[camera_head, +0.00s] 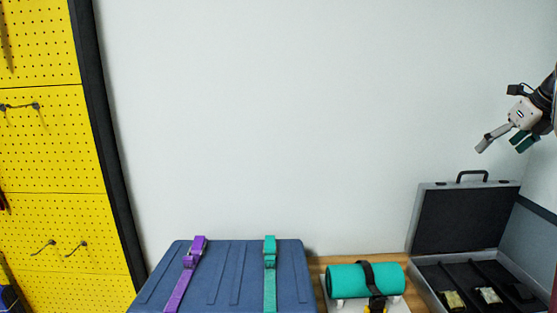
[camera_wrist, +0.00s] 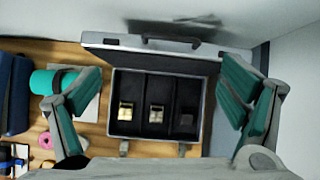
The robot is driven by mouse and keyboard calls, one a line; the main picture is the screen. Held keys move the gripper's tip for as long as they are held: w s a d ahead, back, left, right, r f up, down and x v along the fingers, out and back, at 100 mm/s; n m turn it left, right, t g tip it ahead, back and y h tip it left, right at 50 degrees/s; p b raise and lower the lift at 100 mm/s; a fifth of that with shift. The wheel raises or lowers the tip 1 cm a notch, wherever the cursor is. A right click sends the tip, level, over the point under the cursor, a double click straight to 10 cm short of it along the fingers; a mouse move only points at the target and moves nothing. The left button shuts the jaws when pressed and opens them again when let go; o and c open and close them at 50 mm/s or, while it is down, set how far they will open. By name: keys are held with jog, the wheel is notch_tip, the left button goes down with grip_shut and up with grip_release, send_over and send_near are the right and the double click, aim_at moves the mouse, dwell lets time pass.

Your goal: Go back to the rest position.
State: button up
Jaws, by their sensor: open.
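My gripper (camera_head: 508,138) is at the upper right in the head view, raised in the air above the open case. It is open and empty. In the wrist view my gripper (camera_wrist: 160,112) shows its two teal-padded fingers wide apart at left and right. Nothing is between them but the view of the case well beyond.
An open grey case (camera_head: 428,286) with dark compartments holds several small buckled items. Left of it are a teal roll (camera_head: 345,280) with a black strap, and a blue case (camera_head: 225,278) with purple and teal straps. A yellow pegboard (camera_head: 50,140) stands far left.

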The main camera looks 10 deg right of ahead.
jog(key=s+a+n+y, duration=0.1)
jog(key=s+a+n, duration=0.4)
jog(key=a, duration=0.6)
jog(key=s+a+r+n+g, duration=0.1)
jog(key=s+a+n, duration=0.1)
jog(key=a+n, duration=0.7)
jog(key=s+a+n+y, duration=0.1)
jog(key=s+a+n, duration=0.35)
jog(key=a, duration=0.75)
jog(key=s+a+f+n, duration=0.5)
jog(key=s+a+n, duration=0.1)
jog(key=s+n, duration=0.2)
jog(key=s+a+f+n+g+h, duration=0.1)
jog(key=s+a+f+n, duration=0.5)
jog(key=s+n, duration=0.3)
jog(key=shift+s+a+f, duration=0.2)
